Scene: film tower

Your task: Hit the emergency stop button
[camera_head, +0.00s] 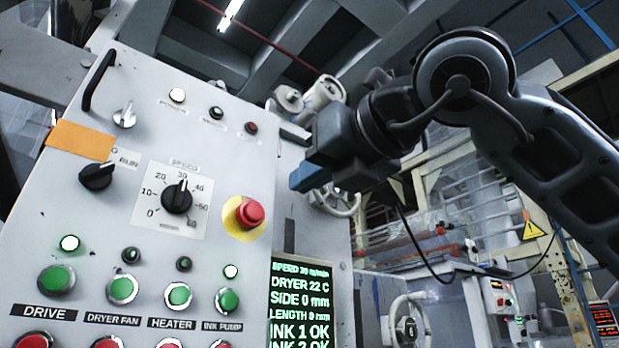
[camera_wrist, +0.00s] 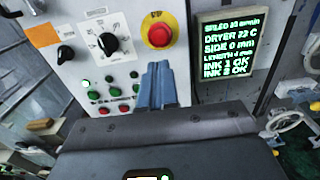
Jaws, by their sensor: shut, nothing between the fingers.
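The emergency stop button (camera_head: 249,213) is a red mushroom head on a yellow round plate, at the right side of the grey control panel (camera_head: 130,180). In the wrist view the red button (camera_wrist: 159,35) is at the upper middle, just beyond the fingertips. My gripper (camera_head: 303,178) is shut, with blue fingers and nothing held. It is to the right of and a little above the button in the head view, apart from it. In the wrist view the shut fingers (camera_wrist: 157,70) point up toward the button, with a small gap below it in the picture.
The panel also bears a speed dial (camera_head: 177,197), a black selector knob (camera_head: 97,177), an orange label (camera_head: 80,140) and green buttons (camera_head: 57,280) with red ones below. A screen with green text (camera_head: 303,300) is right of the panel. Handwheels (camera_head: 408,325) and machinery stand behind.

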